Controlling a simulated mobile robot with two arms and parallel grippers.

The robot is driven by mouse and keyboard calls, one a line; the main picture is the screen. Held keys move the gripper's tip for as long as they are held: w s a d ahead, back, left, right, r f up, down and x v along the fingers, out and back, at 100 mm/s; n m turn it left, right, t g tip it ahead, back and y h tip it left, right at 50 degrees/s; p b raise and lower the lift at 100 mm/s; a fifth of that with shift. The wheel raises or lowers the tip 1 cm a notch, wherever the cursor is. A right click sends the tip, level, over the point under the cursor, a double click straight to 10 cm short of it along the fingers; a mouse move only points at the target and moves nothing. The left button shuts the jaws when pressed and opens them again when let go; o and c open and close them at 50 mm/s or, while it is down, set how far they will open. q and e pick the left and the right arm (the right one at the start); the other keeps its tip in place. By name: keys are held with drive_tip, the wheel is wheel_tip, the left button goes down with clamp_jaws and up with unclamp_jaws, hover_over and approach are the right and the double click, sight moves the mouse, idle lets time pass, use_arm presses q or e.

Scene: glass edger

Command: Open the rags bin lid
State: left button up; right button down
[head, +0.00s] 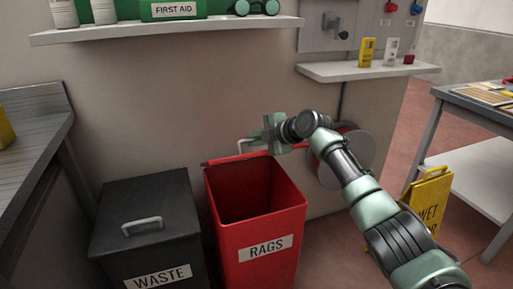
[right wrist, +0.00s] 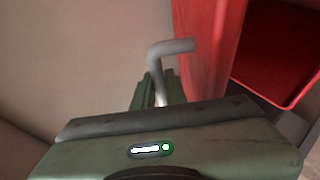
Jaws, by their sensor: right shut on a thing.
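The red rags bin (head: 255,225) stands on the floor against the wall, labelled RAGS, with its top open and its dark red inside showing. Its lid (head: 222,160) is raised at the back of the bin and seen nearly edge-on. My right gripper (head: 262,143) is behind the bin's rear edge, shut on the grey lid handle (head: 246,142). In the right wrist view the bent handle (right wrist: 170,48) rises from between the fingers, beside the red lid (right wrist: 208,45). The bin opening (right wrist: 280,50) shows at the upper right. My left gripper is not in view.
A black WASTE bin (head: 145,235) with a closed, handled lid stands directly left. A shelf (head: 170,30) with first-aid items hangs above. A yellow wet-floor sign (head: 430,200) and a workbench (head: 470,110) stand to the right. A grey bench (head: 30,140) is at left.

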drive_tip(key=shift+w+a+r, duration=0.1)
drive_tip(key=shift+w+r, duration=0.15)
drive_tip(key=shift+r, duration=0.1)
drive_tip(key=c, duration=1.5)
unclamp_jaws()
drive_tip(key=shift+o, duration=0.2)
drive_tip(key=shift+f, duration=0.1)
drive_tip(key=shift+s, duration=0.1)
drive_tip(key=shift+p+v, duration=0.6)
drive_tip(key=shift+v, duration=3.3)
